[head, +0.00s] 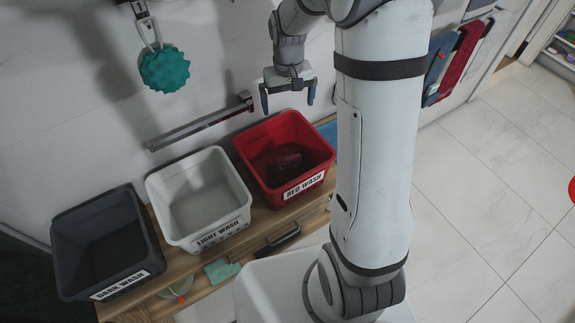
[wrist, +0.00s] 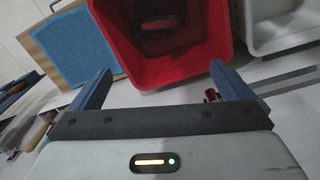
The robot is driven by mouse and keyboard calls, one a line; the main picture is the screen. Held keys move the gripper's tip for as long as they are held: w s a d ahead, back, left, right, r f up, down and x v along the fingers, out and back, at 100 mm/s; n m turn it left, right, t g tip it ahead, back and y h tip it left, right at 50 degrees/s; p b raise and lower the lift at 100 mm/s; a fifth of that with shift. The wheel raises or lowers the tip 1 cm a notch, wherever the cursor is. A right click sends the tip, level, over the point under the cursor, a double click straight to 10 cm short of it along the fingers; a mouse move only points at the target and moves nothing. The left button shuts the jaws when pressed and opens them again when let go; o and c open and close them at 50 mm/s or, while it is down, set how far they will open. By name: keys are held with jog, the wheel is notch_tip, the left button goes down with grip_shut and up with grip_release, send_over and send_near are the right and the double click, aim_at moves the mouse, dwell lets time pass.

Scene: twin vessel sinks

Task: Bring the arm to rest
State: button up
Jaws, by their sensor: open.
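My gripper (head: 288,98) is open and empty, with two blue fingers pointing down. In the head view it hangs above the back edge of the red bin labelled RED WASH (head: 312,145). In the wrist view the fingers of my gripper (wrist: 155,88) stand apart, with the red bin (wrist: 190,72) beyond them. A dark item (head: 287,161) lies inside the red bin; I cannot tell what it is. My arm's white link fills the right middle of the head view and hides part of the counter.
A white LIGHT WASH bin (head: 235,222) and a dark grey DARK WASH bin (head: 140,262) stand left of the red bin on a wooden bench. A metal rail (head: 200,124) sticks out along the wall behind them. A teal sponge (head: 165,70) hangs at upper left. The tiled floor (head: 480,190) at right is mostly clear.

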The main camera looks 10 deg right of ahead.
jog(key=s+r+t, duration=0.1)
jog(key=s+r, duration=0.5)
jog(key=s, duration=0.4)
jog(key=s+r+t, duration=0.2)
jog(key=s+r, duration=0.4)
jog(key=s, duration=0.5)
jog(key=shift+s+r+m, duration=0.2)
jog(key=shift+s+m, duration=0.1)
jog(key=shift+c, duration=0.4)
